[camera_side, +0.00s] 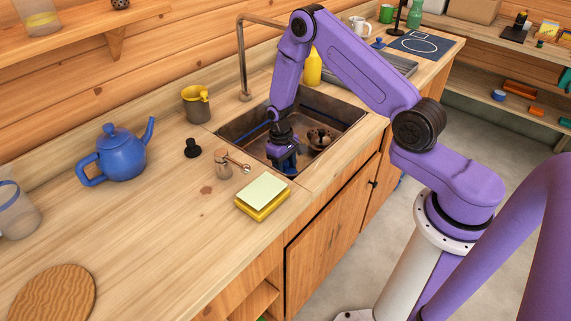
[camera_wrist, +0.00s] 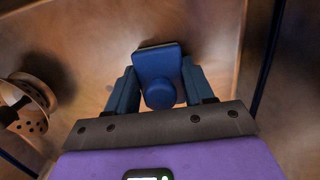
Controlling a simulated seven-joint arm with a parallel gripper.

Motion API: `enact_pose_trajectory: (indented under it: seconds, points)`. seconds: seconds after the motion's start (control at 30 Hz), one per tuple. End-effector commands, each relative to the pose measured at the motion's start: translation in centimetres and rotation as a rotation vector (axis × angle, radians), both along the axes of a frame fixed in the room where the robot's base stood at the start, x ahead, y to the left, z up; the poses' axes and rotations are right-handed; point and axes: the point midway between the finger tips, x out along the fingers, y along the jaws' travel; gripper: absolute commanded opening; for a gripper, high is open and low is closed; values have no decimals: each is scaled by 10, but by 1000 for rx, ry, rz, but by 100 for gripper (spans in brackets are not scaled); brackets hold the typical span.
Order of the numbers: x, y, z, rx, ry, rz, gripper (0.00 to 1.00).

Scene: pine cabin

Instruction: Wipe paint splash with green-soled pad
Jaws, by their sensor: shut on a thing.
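My gripper (camera_side: 284,143) is low inside the brown sink basin (camera_side: 232,130). In the wrist view my gripper (camera_wrist: 157,75) has a finger on each side of a blue pad (camera_wrist: 155,62) with a round blue knob, and is shut on it. The pad also shows as a blue patch under the gripper in the side view (camera_side: 288,163). Its sole faces away, so its colour is hidden. I cannot tell whether it touches the basin. I cannot make out a paint splash in either view.
A perforated strainer (camera_side: 320,138) sits in the basin, also in the wrist view (camera_wrist: 30,101). A tap (camera_side: 242,60) rises behind. A yellow block with a pale green top (camera_side: 262,197), a copper pot (camera_side: 223,164), a black knobbed item (camera_side: 192,149) and a blue teapot (camera_side: 120,156) stand on the counter.

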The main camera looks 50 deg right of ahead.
Motion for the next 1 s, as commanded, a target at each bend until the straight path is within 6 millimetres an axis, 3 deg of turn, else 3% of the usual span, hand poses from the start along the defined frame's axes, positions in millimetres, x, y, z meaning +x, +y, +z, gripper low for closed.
enact_pose_trajectory:
  seconds: [0.07, 0.47, 0.57, 0.63, 1.0]
  points:
    - [0, 7, 1, 0, -2, 0, 19]
    - [39, 6, -2, 0, -4, -2, 19]
    - [42, 6, 4, 0, -3, -2, 19]
    - [42, 5, 21, 0, -7, -3, 19]
    - [41, 5, 52, 0, -5, -2, 19]
